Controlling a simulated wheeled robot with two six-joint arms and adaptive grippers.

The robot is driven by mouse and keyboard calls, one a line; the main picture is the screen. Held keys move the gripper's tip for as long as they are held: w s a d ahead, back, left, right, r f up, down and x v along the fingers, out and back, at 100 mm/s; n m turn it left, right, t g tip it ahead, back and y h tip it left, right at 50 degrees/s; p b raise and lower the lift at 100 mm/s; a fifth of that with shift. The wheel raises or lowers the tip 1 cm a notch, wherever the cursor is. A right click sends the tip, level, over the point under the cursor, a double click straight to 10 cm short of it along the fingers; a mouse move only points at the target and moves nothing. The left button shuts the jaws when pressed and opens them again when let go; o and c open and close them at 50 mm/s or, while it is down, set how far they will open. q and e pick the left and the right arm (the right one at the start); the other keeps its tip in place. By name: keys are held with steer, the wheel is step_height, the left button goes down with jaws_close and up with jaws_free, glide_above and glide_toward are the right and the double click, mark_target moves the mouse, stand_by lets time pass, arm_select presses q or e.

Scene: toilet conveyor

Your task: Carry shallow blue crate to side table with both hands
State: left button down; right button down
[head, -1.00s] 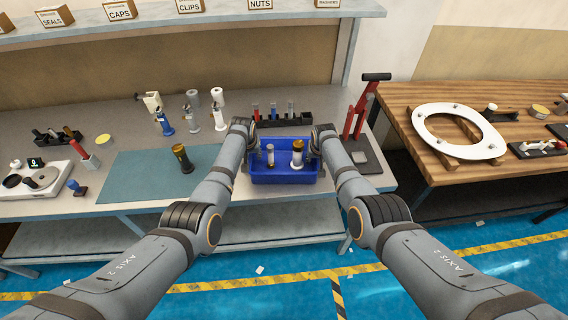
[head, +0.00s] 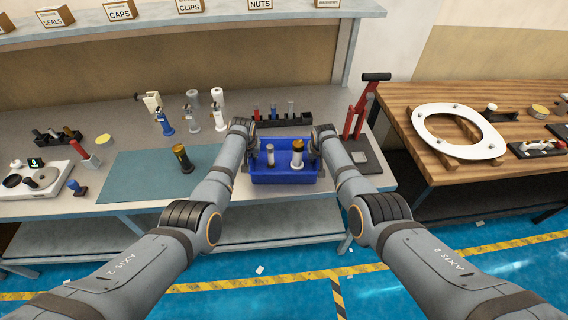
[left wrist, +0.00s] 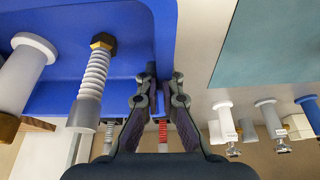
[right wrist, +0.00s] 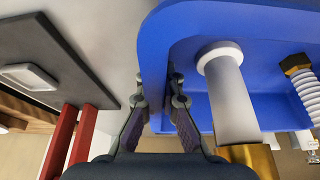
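The shallow blue crate (head: 284,178) is at the front of the grey workbench, between my two arms. It holds a ribbed fitting with a brass nut (left wrist: 97,75) and a white-flanged fitting with a brass end (right wrist: 230,100). My left gripper (left wrist: 164,88) has its fingers on either side of the crate's wall at one end, closed on it. My right gripper (right wrist: 160,88) pinches the opposite wall the same way. I cannot tell whether the crate is touching the bench. A wooden table (head: 450,175) stands to the right.
A red press (head: 358,115) stands just right of the crate. A black rack (head: 283,121) is behind it. A teal mat (head: 140,175) with a dark fitting (head: 182,158) is to the left. A toilet seat (head: 432,133) occupies the wooden table's left part; its front strip is bare.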

arm_select(q)
steer(key=shift+r, duration=0.1)
arm_select(e)
steer(key=shift+r, duration=0.15)
